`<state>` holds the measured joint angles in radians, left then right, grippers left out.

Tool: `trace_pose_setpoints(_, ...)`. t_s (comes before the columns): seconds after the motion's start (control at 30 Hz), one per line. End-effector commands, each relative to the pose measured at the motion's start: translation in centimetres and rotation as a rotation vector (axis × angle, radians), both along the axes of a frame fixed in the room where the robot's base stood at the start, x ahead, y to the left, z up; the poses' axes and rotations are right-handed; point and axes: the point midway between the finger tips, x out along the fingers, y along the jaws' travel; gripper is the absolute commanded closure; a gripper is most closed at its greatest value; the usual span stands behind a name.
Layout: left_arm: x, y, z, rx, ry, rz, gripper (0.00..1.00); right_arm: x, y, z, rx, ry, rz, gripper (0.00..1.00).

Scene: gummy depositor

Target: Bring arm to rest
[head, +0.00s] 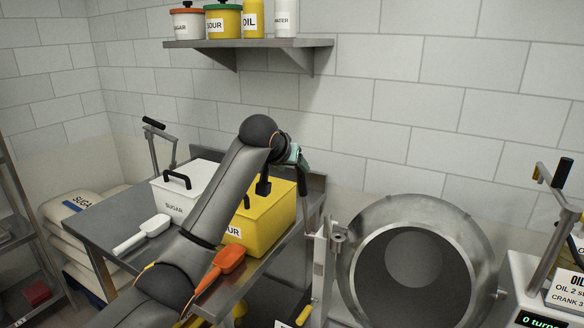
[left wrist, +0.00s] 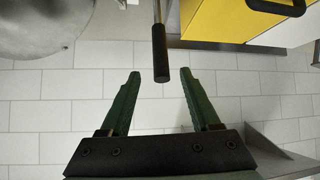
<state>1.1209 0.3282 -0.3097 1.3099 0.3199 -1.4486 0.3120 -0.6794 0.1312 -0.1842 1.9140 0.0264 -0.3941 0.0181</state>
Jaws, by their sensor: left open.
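My left arm rises from the bottom left of the head view and bends at a high joint. My left gripper (head: 294,160) hangs beyond it, above the right side of the yellow sour bin (head: 272,213). In the left wrist view the two green fingers of the left gripper (left wrist: 160,72) are spread. A rod with a black grip (left wrist: 160,55) shows between the fingertips, with gaps on both sides; I cannot tell its depth. The yellow bin (left wrist: 225,20) is at the top right of that view. My right gripper is not in view.
The steel drum (head: 425,210) stands right of the bin. A white sugar bin (head: 187,188), white scoop (head: 144,234) and orange scoop (head: 221,268) are on the steel table (head: 118,213). A wall shelf (head: 248,43) holds containers above. A crank device (head: 545,270) is at far right.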

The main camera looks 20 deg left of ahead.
Motion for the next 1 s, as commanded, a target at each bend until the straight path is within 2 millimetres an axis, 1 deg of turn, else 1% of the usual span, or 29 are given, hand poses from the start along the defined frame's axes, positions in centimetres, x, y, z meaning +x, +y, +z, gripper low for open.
trace_pose_setpoints(0.33, 0.0, 0.0, -0.1, 0.001, 0.001, -0.001, 0.37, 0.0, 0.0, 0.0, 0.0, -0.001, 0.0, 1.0)
trace_pose_setpoints(0.4, 0.0, -0.2, -0.9, 0.002, 0.004, -0.006, 0.37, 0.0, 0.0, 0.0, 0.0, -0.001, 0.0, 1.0)
trace_pose_setpoints(0.47, 0.0, -0.5, -2.5, 0.006, 0.01, -0.016, 0.37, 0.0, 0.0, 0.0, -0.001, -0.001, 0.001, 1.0)
trace_pose_setpoints(0.57, -0.4, -1.5, -6.9, 0.015, 0.023, -0.047, 0.37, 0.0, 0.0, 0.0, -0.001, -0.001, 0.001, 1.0)
trace_pose_setpoints(0.6, -0.7, -2.0, -9.0, 0.02, 0.027, -0.063, 0.37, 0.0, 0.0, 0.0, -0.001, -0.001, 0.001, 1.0)
trace_pose_setpoints(0.67, -1.5, -2.9, -12.5, 0.025, 0.035, -0.089, 0.37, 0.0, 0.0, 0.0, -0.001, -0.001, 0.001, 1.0)
trace_pose_setpoints(0.7, -2.1, -3.4, -14.8, 0.026, 0.037, -0.106, 0.37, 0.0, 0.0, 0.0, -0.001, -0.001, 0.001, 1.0)
trace_pose_setpoints(0.77, -3.2, -4.2, -18.0, 0.031, 0.041, -0.13, 0.37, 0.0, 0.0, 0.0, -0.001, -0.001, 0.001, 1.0)
trace_pose_setpoints(0.8, -4.1, -4.8, -20.1, 0.031, 0.043, -0.146, 0.37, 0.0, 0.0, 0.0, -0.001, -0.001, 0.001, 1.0)
trace_pose_setpoints(0.87, -5.6, -5.5, -23.1, 0.032, 0.048, -0.169, 0.37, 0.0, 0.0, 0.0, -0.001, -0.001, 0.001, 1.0)
trace_pose_setpoints(0.9, -6.8, -6.0, -25.1, 0.032, 0.05, -0.183, 0.37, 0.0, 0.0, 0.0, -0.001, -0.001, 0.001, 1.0)
trace_pose_setpoints(0.97, -8.7, -6.7, -27.8, 0.029, 0.054, -0.203, 0.37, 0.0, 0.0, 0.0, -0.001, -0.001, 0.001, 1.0)
trace_pose_setpoints(1.0, -10.0, -7.2, -29.5, 0.027, 0.055, -0.214, 0.37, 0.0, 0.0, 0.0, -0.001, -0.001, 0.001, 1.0)
